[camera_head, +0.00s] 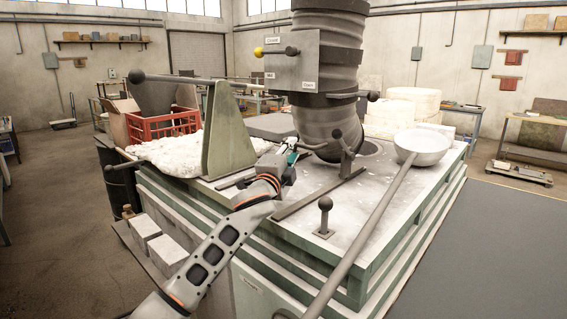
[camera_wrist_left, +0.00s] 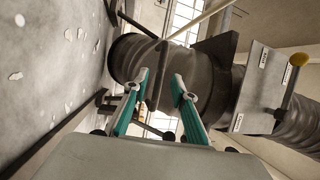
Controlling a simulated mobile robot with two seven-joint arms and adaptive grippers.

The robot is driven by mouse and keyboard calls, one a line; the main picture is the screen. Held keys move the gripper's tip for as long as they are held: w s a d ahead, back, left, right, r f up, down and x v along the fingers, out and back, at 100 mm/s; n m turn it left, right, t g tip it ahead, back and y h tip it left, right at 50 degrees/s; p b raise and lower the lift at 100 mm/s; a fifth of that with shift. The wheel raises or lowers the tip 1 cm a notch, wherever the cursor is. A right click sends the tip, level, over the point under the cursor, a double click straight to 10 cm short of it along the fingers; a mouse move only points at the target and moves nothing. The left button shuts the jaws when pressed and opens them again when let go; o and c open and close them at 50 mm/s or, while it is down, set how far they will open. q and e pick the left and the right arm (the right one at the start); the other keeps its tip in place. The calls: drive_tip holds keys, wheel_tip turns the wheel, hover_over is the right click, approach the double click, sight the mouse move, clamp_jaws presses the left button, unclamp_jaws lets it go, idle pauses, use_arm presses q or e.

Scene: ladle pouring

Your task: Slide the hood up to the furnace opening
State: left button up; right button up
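The hood (camera_head: 328,115) is a dark ribbed duct with a grey labelled box on it. Its lower end stands over the furnace top (camera_head: 290,225), just left of the round furnace opening (camera_head: 372,149), part of which shows. The hood also shows in the left wrist view (camera_wrist_left: 135,60). My left gripper (camera_head: 292,156) is at the hood's near left side. In the left wrist view its teal fingers (camera_wrist_left: 161,77) are apart, with the bar between or just beyond the tips; contact is unclear. My right gripper is out of view.
A long-handled ladle (camera_head: 423,147) lies on the furnace's right side, its handle running toward the front. A short knobbed lever (camera_head: 325,217) stands on the front edge. A grey-green upright bracket (camera_head: 228,135) and a red crate (camera_head: 163,123) are at left.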

use_arm(q)
drive_tip(key=v, duration=0.7)
drive_tip(key=shift+s+r, duration=0.1)
